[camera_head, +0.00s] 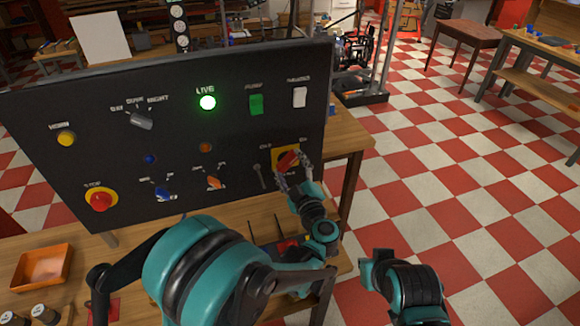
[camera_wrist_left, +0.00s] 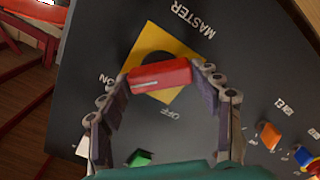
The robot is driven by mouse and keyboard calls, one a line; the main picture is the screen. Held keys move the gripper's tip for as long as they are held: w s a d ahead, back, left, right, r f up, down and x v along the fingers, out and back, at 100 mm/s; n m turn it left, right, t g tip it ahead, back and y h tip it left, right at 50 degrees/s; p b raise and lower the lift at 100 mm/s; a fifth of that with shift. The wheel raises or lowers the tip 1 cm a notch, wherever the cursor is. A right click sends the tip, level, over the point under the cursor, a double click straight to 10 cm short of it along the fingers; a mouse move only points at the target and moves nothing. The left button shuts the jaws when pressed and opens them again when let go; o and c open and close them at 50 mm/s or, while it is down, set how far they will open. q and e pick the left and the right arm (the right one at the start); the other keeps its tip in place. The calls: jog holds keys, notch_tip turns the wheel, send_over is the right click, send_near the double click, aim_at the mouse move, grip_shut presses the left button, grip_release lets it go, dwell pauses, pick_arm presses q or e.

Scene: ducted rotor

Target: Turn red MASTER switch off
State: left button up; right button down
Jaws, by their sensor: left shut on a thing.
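The red MASTER switch handle (camera_head: 288,160) sits on a yellow square plate at the lower right of the dark panel (camera_head: 230,180). My left gripper (camera_head: 292,170) is shut on this handle, with a finger on each side. In the left wrist view the red handle (camera_wrist_left: 160,74) lies between the fingertips (camera_wrist_left: 162,78), in front of the yellow plate (camera_wrist_left: 152,45). It is slightly tilted there, one end toward the ON label. The OFF label is below it in that view. My right gripper is not in view; only part of my right arm shows at the lower right.
The panel also carries a red STOP button (camera_head: 101,200), a lit green LIVE lamp (camera_head: 207,102), a green PUMP switch (camera_head: 256,104), a white switch (camera_head: 299,97) and small blue and orange switches. An orange tray (camera_head: 41,268) is at left.

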pick_arm(q)
jog(key=n+b, duration=0.1)
jog(key=n, duration=0.3)
jog(key=shift+n, duration=0.4)
jog(key=n, duration=0.4)
jog(key=shift+n+b, duration=0.3)
jog(key=n, duration=0.4)
jog(key=shift+n+b, duration=0.4)
jog(key=shift+n, duration=1.8)
jog(key=o, duration=1.1)
